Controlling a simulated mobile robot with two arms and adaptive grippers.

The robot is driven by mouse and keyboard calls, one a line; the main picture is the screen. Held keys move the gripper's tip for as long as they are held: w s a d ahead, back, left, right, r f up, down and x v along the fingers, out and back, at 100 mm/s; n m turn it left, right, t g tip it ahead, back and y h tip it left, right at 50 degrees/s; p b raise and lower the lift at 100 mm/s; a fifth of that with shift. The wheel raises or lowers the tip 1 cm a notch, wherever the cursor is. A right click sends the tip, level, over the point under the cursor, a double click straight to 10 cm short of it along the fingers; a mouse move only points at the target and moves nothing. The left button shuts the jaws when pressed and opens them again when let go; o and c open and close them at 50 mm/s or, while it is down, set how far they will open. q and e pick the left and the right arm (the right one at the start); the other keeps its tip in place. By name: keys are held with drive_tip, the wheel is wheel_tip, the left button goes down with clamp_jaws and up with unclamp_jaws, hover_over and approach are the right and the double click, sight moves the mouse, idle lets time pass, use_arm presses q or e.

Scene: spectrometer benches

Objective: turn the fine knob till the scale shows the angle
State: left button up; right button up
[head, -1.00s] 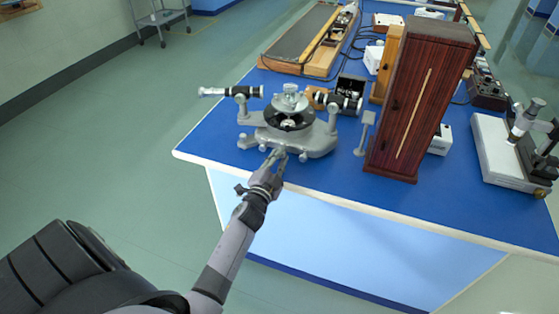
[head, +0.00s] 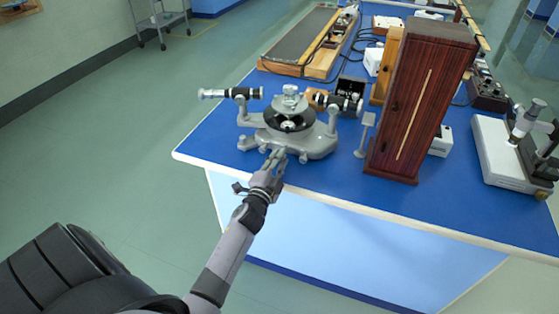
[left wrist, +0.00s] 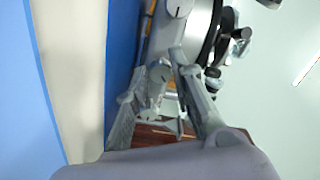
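The spectrometer (head: 322,142), grey with a black round table, stands at the near left corner of the blue bench. My left gripper (head: 275,155) is at the near edge of its base. In the left wrist view the two fingers of this gripper (left wrist: 158,68) are apart. A small round grey knob (left wrist: 160,71) shows between their tips, with a gap seeming to remain; contact cannot be made out. I cannot tell for sure that this is the fine knob. The scale's reading is not legible in either view. My right gripper is not in view.
A tall dark wooden box (head: 425,95) stands right of the spectrometer, with a small grey stand (head: 365,135) between them. A white-based instrument (head: 500,155) is further right.

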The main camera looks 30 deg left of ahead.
use_arm(q)
drive_tip(key=o, duration=0.3)
drive_tip(key=shift+o, duration=0.2)
